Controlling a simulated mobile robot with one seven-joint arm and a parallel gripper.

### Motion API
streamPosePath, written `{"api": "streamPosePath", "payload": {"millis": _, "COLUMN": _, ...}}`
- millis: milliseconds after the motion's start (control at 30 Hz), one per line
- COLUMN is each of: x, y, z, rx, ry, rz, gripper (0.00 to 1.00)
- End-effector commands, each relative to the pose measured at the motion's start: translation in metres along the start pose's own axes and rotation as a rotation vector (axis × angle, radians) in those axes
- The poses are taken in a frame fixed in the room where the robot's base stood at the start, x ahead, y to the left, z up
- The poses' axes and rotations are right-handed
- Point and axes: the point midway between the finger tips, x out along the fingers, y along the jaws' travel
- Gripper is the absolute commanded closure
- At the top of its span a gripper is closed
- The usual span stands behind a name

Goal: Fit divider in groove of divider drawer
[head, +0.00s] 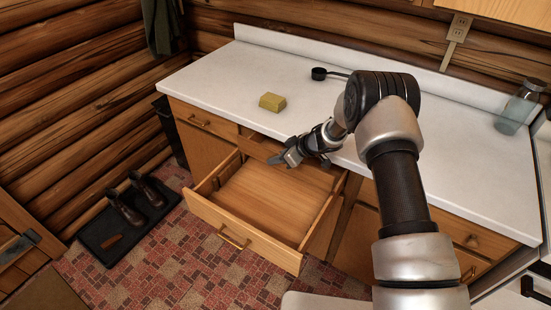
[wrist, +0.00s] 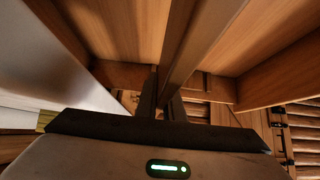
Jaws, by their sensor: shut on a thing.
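The divider drawer (head: 235,228) is pulled out from the cabinet below the counter, and its light wooden floor is bare in the head view. My gripper (head: 282,160) is over the back part of the drawer, near the counter's front edge. In the wrist view my gripper (wrist: 162,98) is shut on the divider (wrist: 195,42), a thin wooden board seen nearly edge-on between the fingers. The drawer (wrist: 270,82) spreads around it there. I cannot make out the divider clearly in the head view. The groove, and whether the divider touches it, cannot be told.
A white counter (head: 222,75) overhangs the back of the drawer. On it are a yellow block (head: 272,101), a small black cup-like thing (head: 319,74) and a glass jar (head: 520,105). Boots (head: 138,200) stand on a dark mat at the left. Patterned floor is clear before the drawer.

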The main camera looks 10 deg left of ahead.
Motion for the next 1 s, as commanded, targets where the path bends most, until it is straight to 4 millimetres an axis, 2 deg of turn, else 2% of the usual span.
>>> {"api": "streamPosePath", "payload": {"millis": 1000, "x": 0.019, "y": 0.000, "z": 0.018, "rx": 0.000, "ry": 0.001, "rz": 0.000, "gripper": 1.00}}
